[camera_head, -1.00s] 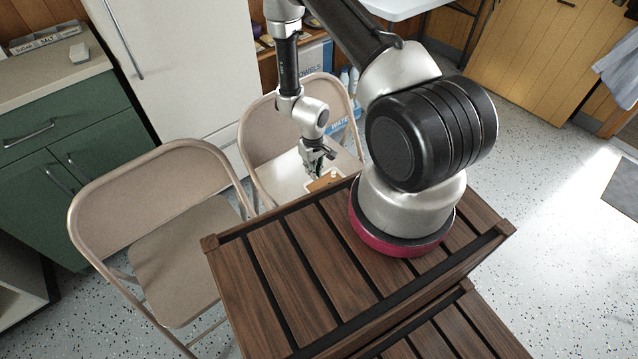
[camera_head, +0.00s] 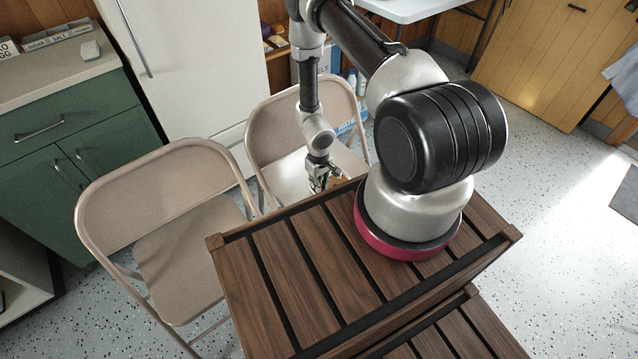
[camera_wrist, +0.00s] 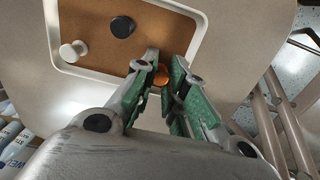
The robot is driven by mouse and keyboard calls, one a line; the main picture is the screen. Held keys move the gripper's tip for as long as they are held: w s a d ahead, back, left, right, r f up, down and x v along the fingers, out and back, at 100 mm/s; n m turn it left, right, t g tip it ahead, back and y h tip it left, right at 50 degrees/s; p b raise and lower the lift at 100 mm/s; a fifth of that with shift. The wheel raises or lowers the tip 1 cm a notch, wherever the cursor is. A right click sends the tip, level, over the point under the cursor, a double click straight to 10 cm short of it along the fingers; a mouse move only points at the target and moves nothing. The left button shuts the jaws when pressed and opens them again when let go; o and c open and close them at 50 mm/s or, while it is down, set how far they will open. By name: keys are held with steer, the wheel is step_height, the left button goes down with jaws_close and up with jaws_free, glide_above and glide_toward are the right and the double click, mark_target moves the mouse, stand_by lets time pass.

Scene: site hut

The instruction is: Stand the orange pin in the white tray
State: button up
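The white tray has a pale rim (camera_wrist: 105,76) and a brown floor and lies on the seat of a folding chair. The orange pin (camera_wrist: 161,77) shows as a rounded orange top between my fingertips in the wrist view, over the tray's near part. My gripper (camera_wrist: 165,72) has a finger close on either side of it and appears shut on it. Whether the pin's foot touches the tray floor is hidden. In the head view my gripper (camera_head: 320,180) is low over the chair seat, and the pin cannot be made out.
A black pin (camera_wrist: 122,26) and a white pin (camera_wrist: 73,51) are in the tray, left of my fingers. The tray's chair (camera_head: 292,118) stands behind my dark slatted top. Another folding chair (camera_head: 160,200) is at the left. Bottles (camera_wrist: 12,140) show at the wrist view's lower left.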

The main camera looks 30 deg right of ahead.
steer(key=shift+r, duration=0.15)
step_height(320, 180, up, 45)
steer(key=w+a+t+y, duration=0.2)
steer(key=s+d+r+m+t+h, duration=0.1)
steer(key=s+d+r, duration=0.1)
steer(key=s+r, duration=0.7)
steer(key=s+d+r+t+h, duration=0.1)
steer(key=s+d+r, duration=0.2)
steer(key=s+r, duration=0.6)
steer(key=s, duration=0.3)
steer(key=shift+s+d+r+m, duration=0.2)
steer(key=shift+r+m, duration=0.15)
steer(key=shift+m, duration=0.05)
